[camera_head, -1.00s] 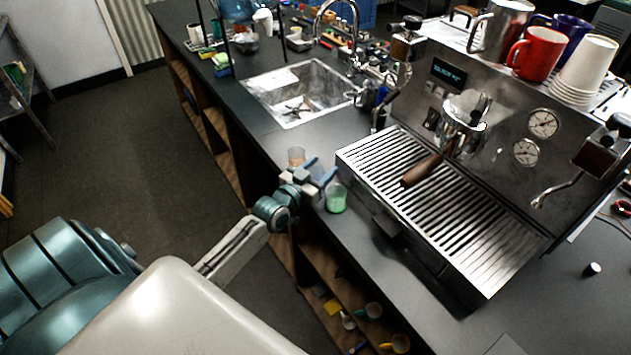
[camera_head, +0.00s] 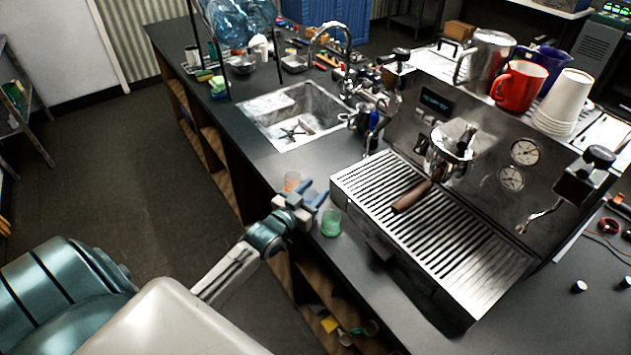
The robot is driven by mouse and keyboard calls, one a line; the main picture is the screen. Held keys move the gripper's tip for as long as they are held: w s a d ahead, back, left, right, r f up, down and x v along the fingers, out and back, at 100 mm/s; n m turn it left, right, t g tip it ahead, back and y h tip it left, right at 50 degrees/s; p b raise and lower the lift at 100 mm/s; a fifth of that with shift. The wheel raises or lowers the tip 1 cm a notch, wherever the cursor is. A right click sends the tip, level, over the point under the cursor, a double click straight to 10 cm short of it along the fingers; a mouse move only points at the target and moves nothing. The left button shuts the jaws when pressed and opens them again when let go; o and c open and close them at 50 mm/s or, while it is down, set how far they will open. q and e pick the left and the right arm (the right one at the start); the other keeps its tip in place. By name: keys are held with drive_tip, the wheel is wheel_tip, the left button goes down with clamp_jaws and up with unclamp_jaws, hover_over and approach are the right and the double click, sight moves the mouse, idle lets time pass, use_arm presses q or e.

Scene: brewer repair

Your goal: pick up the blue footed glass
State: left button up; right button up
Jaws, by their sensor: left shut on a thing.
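My left gripper (camera_head: 312,197) is at the counter's front edge, between an orange glass (camera_head: 292,182) behind it and a green glass (camera_head: 331,223) in front of it. It is shut on a small bluish thing, which I take to be the blue footed glass. The fingers hide most of it, so its foot and shape cannot be made out. I cannot tell whether it touches the counter. My right gripper is out of view.
The espresso machine's slatted drip tray (camera_head: 430,220) stands close to the right of the gripper. A sink (camera_head: 296,116) lies behind. A portafilter handle (camera_head: 412,197) juts over the tray. Open shelves are below the counter (camera_head: 400,300).

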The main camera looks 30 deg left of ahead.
use_arm(q)
drive_tip(key=s+d+r+p, duration=0.1)
drive_tip(key=s+d+p, duration=0.3)
drive_tip(key=s, duration=0.8)
drive_tip(key=shift+d+r, duration=0.2)
drive_tip(key=shift+d, duration=0.25)
drive_tip(key=d+f+y+b, duration=0.1)
drive_tip(key=d+f+b, duration=0.1)
drive_tip(key=d+b, duration=0.7)
drive_tip(key=b, duration=0.5)
drive_tip(key=shift+s+d+n, duration=0.35)
drive_tip(key=shift+n, duration=0.05)
drive_tip(key=shift+w, duration=0.15)
